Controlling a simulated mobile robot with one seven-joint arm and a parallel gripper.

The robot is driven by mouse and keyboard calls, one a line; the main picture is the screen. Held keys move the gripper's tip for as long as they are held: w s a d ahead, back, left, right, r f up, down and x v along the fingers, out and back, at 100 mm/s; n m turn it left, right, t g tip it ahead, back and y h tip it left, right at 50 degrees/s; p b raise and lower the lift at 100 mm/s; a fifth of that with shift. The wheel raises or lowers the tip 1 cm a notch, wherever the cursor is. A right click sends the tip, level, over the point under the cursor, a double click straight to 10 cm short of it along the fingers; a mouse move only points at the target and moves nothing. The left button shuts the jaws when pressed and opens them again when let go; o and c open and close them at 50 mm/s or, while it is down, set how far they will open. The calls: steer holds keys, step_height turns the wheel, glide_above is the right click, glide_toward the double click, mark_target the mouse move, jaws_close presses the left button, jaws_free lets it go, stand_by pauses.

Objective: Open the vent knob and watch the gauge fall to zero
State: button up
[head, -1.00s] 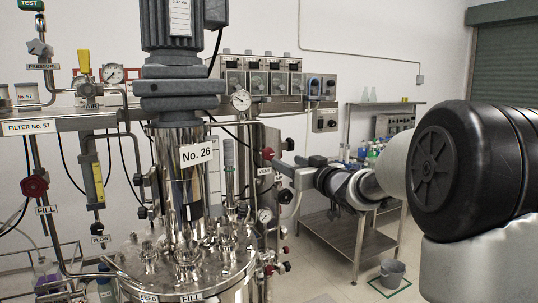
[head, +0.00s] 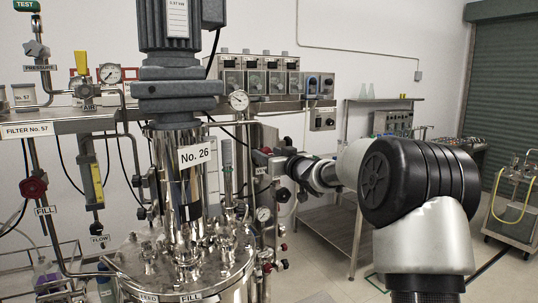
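The steel vessel marked No. 26 (head: 235,275) stands at the centre under its motor. My gripper (head: 262,158) is at the pipework right of the vessel column, with my arm reaching in from the right. Its fingertips are at the place of the red vent knob, which they largely cover. I cannot tell whether they touch it or are closed. The vent label below is mostly hidden. A round white-faced gauge (head: 238,100) is on the pipe above, and a second gauge (head: 263,214) sits lower near the lid. Both needles are too small to read.
A red fill valve (head: 34,187) and filter line stand at the left, with another gauge (head: 110,73). Control boxes (head: 270,80) hang on the wall behind. A steel table (head: 340,225) stands behind my arm. A cart (head: 512,205) is at the far right.

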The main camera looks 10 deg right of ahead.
steer(key=c, duration=0.9)
steer(key=shift+c, duration=0.2)
steer(key=shift+n, duration=0.3)
steer(key=n+b, duration=0.4)
steer(key=n, duration=0.3)
steer(key=n+b, duration=0.3)
steer(key=n, duration=0.4)
steer(key=n+b, duration=0.4)
steer(key=n, duration=0.3)
steer(key=shift+a+f+n+b, duration=0.2)
steer(key=shift+f+n+b, duration=0.1)
steer(key=shift+f+b, duration=0.05)
steer(key=o, duration=1)
